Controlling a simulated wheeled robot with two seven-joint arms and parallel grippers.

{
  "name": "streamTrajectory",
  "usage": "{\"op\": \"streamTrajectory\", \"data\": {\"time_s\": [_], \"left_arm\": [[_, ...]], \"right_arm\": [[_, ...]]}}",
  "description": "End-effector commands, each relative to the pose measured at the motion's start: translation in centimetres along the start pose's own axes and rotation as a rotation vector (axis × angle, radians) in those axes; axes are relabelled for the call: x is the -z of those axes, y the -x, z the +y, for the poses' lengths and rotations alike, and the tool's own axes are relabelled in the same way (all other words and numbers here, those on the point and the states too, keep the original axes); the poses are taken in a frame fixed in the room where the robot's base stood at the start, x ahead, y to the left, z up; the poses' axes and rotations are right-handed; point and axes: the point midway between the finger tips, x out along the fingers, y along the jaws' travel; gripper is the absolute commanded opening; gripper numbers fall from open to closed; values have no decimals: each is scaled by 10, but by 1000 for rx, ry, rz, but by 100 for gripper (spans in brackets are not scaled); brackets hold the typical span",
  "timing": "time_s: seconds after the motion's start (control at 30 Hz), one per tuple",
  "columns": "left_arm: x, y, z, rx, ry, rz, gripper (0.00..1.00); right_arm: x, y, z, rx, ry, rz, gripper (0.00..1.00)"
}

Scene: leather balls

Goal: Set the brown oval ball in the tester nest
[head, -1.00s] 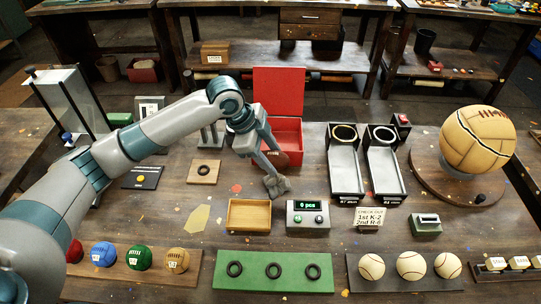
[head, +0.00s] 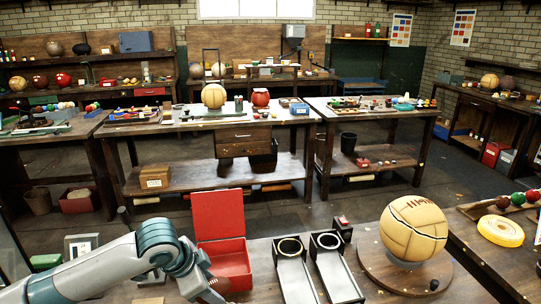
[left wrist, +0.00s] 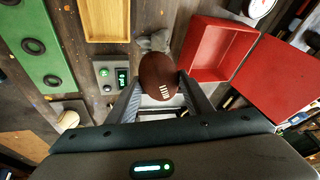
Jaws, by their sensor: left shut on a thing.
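The brown oval ball (left wrist: 158,76), with white lacing marks, sits between the fingers of my left gripper (left wrist: 157,92) in the left wrist view. The gripper is shut on it. In the head view my left gripper (head: 212,288) is at the bottom edge, beside the red box, and the ball does not show there. A grey, lumpy piece (left wrist: 153,42) lies just beyond the ball in the left wrist view; I cannot tell whether it is the tester nest. No nest shows clearly. My right gripper is not in view.
An open red box (head: 231,265) stands close to my left gripper. Two ring-topped chutes (head: 296,275) and a large tan ball (head: 413,232) on a round base are to the right. The wrist view shows a counter box (left wrist: 113,76), a wooden tray (left wrist: 107,20) and a green board (left wrist: 38,50).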

Motion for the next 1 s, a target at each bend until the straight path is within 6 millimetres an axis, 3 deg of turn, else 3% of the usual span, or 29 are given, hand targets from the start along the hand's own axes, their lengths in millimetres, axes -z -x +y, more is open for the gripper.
{"op": "streamTrajectory", "data": {"time_s": [1.0], "left_arm": [[-36, 86, -5, 404, 973, -207, 18]], "right_arm": [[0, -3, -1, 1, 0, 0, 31]]}}
